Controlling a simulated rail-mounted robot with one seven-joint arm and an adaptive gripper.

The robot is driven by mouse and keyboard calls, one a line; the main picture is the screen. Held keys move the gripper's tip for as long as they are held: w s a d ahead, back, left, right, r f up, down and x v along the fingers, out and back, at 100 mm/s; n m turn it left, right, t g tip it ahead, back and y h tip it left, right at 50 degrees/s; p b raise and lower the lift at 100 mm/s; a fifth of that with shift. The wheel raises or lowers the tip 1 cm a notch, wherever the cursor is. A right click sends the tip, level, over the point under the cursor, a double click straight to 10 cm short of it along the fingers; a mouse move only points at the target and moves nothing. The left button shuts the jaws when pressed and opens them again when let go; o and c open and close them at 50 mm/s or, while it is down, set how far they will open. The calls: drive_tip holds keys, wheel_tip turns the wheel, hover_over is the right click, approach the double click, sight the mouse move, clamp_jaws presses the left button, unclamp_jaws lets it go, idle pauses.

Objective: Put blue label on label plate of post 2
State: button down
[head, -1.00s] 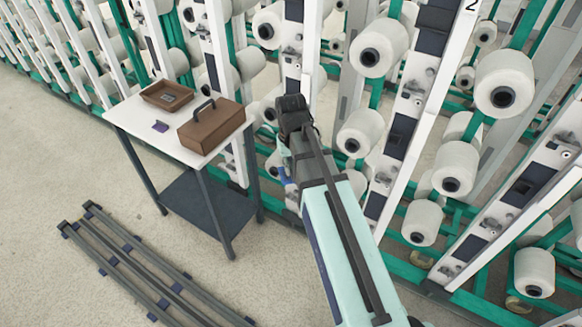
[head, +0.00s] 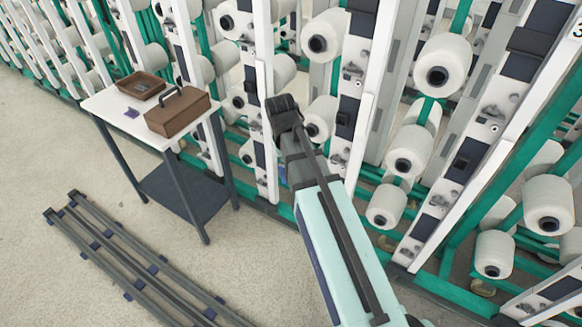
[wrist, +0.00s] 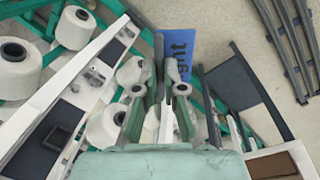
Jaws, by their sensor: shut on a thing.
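My gripper (wrist: 170,92) is shut on a blue label (wrist: 181,60) in the wrist view. The label extends beyond the fingertips, with the dark letters "ght" visible and the rest hidden by the fingers. In the head view my arm mostly hides the gripper. Post 2 (head: 357,85) is the white slanted post just right of my arm's end; its number is out of frame now. It carries dark plates (head: 345,124) and small metal fittings. I cannot tell which is its label plate. The label is apart from the posts.
A post marked 3 (head: 577,27) stands at right. White yarn cones (head: 445,65) stick out between posts above green rails (head: 455,300). At left, a white table (head: 100,103) holds a brown case (head: 178,112), brown tray (head: 140,86) and purple piece (head: 132,113). Grey rails (head: 130,255) lie on open floor.

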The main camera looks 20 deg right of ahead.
drive_tip(key=w+d+r+n+t+h, duration=0.1)
drive_tip(key=w+d+r+h, duration=0.25)
drive_tip(key=r, duration=0.35)
drive_tip(key=w+d+r+n+t+h+b, duration=0.1)
drive_tip(key=w+d+r+h, duration=0.1)
drive_tip(key=d+r, duration=0.35)
drive_tip(key=w+d+r+n+t+h, duration=0.1)
drive_tip(key=w+d+r+h, duration=0.2)
drive_tip(key=r, duration=0.5)
drive_tip(key=w+d+r+n+t+h, duration=0.1)
drive_tip(key=d+r+n+t, duration=0.2)
drive_tip(key=r, duration=0.7)
drive_tip(key=w+d+r+n+t+h, duration=0.2)
drive_tip(key=r+t, duration=0.4)
drive_tip(key=r, duration=0.4)
drive_tip(key=shift+w+d+r+n+t, duration=0.15)
drive_tip(key=shift+d+r+n+t, duration=0.15)
drive_tip(key=shift+d+n, duration=0.15)
drive_tip(key=shift+b+x, duration=0.35)
drive_tip(key=shift+x, duration=2)
drive_tip(key=shift+x, duration=1.15)
drive_tip(key=c, duration=1.2)
unclamp_jaws()
